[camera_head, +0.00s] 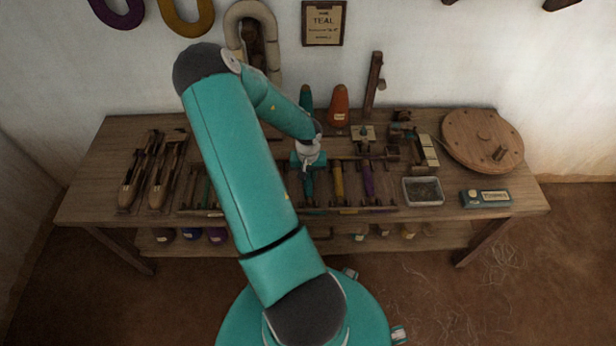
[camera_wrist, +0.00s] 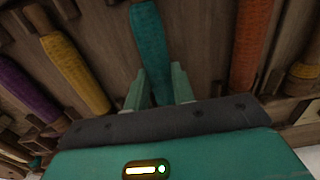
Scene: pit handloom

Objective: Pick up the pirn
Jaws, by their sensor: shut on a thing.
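My gripper (camera_head: 308,168) points down over the row of pirns at the middle of the bench. In the wrist view its two teal fingers (camera_wrist: 162,88) stand on either side of the teal pirn (camera_wrist: 149,45) and are shut on it. The teal pirn shows partly in the head view (camera_head: 308,188), just below the gripper. Its near end is hidden behind the gripper body in the wrist view. I cannot tell whether it touches the rack (camera_head: 345,211). A yellow pirn (camera_head: 338,181) and a purple pirn (camera_head: 368,180) lie to its right.
An orange pirn (camera_wrist: 250,45) lies on the other side in the wrist view. A metal tray (camera_head: 423,203), a teal box (camera_head: 485,198) and a round wooden disc (camera_head: 482,135) stand at right. Wooden shuttles (camera_head: 155,180) lie at left. A card (camera_head: 323,22) reads TEAL.

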